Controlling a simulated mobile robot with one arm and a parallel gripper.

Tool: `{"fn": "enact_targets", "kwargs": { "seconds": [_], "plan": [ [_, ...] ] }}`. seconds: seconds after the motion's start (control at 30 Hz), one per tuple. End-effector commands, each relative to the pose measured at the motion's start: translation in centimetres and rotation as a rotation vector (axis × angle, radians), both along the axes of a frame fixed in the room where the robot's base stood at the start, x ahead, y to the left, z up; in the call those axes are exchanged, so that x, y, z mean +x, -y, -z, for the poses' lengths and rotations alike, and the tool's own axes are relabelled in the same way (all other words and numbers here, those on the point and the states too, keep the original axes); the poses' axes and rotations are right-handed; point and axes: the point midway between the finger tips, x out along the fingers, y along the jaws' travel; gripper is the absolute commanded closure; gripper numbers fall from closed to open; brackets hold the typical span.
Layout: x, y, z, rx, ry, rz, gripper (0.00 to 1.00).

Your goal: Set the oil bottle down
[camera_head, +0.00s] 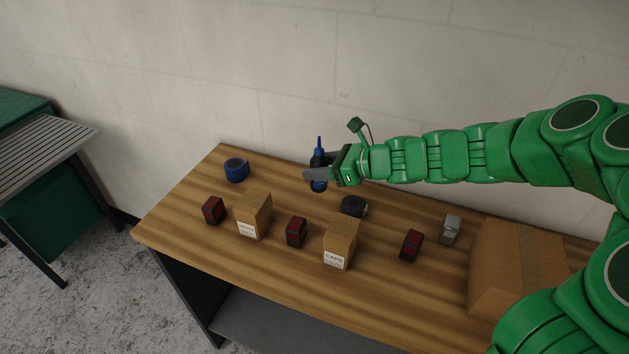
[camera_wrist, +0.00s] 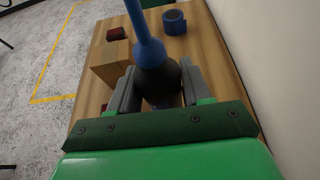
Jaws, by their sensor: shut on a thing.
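The oil bottle (camera_head: 318,158) is dark with a thin blue spout and stands upright in my gripper (camera_head: 314,176), near the back edge of the wooden table. My gripper is shut on it around its body. In the wrist view the bottle's blue spout and dark shoulder (camera_wrist: 157,75) show between the two grey fingers of my gripper (camera_wrist: 160,90). The bottle's base is partly hidden in the head view, and I cannot tell whether it touches the table (camera_head: 190,240).
A blue tape roll (camera_head: 236,170) is at the back left. Two small cartons (camera_head: 254,216), (camera_head: 341,243) and several red-black blocks stand along the front. A black tape roll (camera_head: 352,206) lies right of the bottle. A large cardboard box (camera_head: 500,268) is at right. The back-left table is clear around the blue roll.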

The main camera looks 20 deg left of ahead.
Motion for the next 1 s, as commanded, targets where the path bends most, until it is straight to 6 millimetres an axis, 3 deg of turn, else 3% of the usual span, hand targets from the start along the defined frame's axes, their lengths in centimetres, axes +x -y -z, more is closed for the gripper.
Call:
{"fn": "enact_targets", "kwargs": {
  "seconds": [0.3, 0.5, 0.77, 1.0],
  "plan": [
    [2.2, -1.7, 3.6, 0.0, -0.003, -0.001, 0.84],
    [3.2, -2.2, 4.7, 0.001, -0.001, 0.0, 0.84],
    [3.7, -2.6, 5.6, 0.001, -0.002, 0.0, 0.84],
    [3.7, -2.6, 8.4, 0.001, -0.002, 0.001, 0.84]
  ]
}}
